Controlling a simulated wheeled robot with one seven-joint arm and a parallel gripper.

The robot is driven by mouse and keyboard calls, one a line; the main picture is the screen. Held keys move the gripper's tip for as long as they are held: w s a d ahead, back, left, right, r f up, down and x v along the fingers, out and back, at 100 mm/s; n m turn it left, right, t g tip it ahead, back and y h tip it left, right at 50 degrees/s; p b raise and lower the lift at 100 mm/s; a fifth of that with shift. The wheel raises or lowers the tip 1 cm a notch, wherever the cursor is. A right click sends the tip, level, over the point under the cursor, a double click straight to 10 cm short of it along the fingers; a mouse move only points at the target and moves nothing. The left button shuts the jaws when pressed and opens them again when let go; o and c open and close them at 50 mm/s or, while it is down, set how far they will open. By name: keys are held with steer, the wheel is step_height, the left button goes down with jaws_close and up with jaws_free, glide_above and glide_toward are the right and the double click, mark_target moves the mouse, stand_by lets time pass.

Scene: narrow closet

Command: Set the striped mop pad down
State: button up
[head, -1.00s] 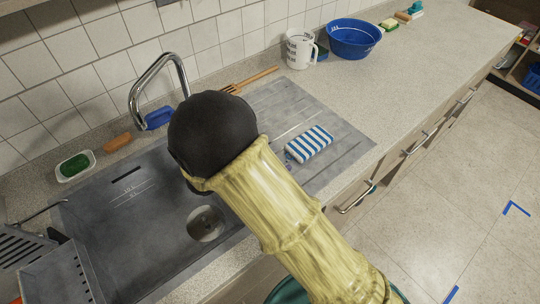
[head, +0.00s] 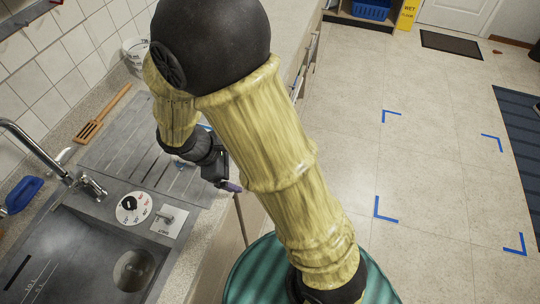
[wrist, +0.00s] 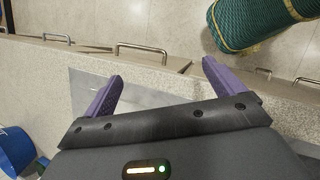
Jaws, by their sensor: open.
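The striped mop pad, blue and white, is mostly hidden behind my arm in the head view. Only a small pale blue sliver (head: 207,127) shows beside my forearm, and I cannot tell for sure that it is the pad. My gripper (head: 231,186) is low over the front right part of the grey drainboard (head: 125,140), near the counter's front edge. In the wrist view its two purple fingers (wrist: 163,72) stand wide apart with nothing between them. The drainboard and counter edge lie beyond them. No pad shows in the wrist view.
The sink basin (head: 90,260) and tap (head: 45,155) are left of my gripper. A wooden slotted turner (head: 100,115) lies behind the drainboard by the wall. A white jug (head: 135,52) stands farther back. Drawer handles (wrist: 140,47) line the counter front. The floor is open to the right.

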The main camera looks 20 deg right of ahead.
steer(key=s+d+r+m+t+y, duration=0.1)
steer(key=s+d+r+m+y, duration=0.1)
steer(key=d+m, duration=0.2)
steer(key=s+d+r+m+y, duration=0.2)
steer(key=d+r+m+y, duration=0.1)
steer(key=m, duration=0.7)
steer(key=shift+d+t+y, duration=0.3)
steer(key=shift+d+t, duration=0.1)
steer(key=shift+d, duration=0.4)
steer(key=shift+w+p+v, duration=0.2)
steer(key=shift+p+v, duration=0.75)
